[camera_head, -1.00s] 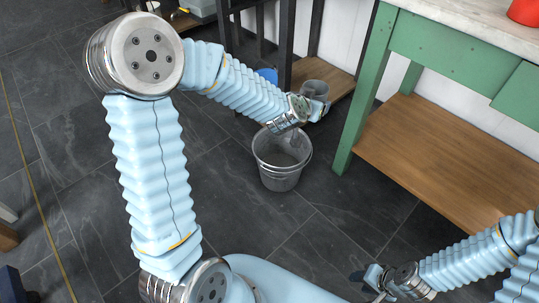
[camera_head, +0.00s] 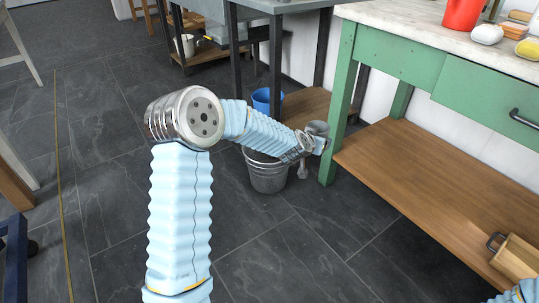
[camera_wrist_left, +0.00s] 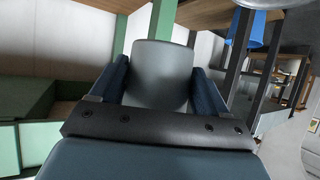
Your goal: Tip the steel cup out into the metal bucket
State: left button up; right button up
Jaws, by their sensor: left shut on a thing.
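My left gripper (camera_head: 319,143) is shut on the steel cup (camera_head: 317,128), a small grey vessel. In the left wrist view the cup (camera_wrist_left: 160,75) fills the space between the two dark fingers (camera_wrist_left: 160,90). Its mouth and contents are not clear, and I cannot tell its exact tilt. The metal bucket (camera_head: 268,180) is grey and stands upright on the floor. My left wrist covers part of its rim. The cup shows just right of the bucket in the head view. My right gripper is out of view; only a bit of its arm shows at bottom right.
A green table (camera_head: 382,52) with a wooden lower shelf (camera_head: 430,190) stands close to the right of the cup. A blue bucket (camera_head: 262,100) sits behind, near a dark metal-legged table (camera_head: 232,50). A wooden box (camera_head: 515,258) lies at right. Dark tiled floor is open in front.

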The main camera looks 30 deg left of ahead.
pick_arm(q)
jog(key=w+a+f+b, duration=0.3)
jog(key=a+f, duration=0.2)
jog(key=f, duration=0.2)
jog(key=w+a+f+y+b, duration=0.1)
jog(key=w+a+f+b, duration=0.2)
jog(key=f, duration=0.4)
jog(key=w+a+f+n+b, duration=0.1)
jog(key=w+a+f+b, duration=0.3)
jog(key=a+f, duration=0.3)
jog(key=shift+w+a+f+y, duration=0.3)
jog(key=shift+w+a+f, duration=0.05)
jog(key=shift+a, duration=0.15)
jog(key=shift+s+r, duration=0.1)
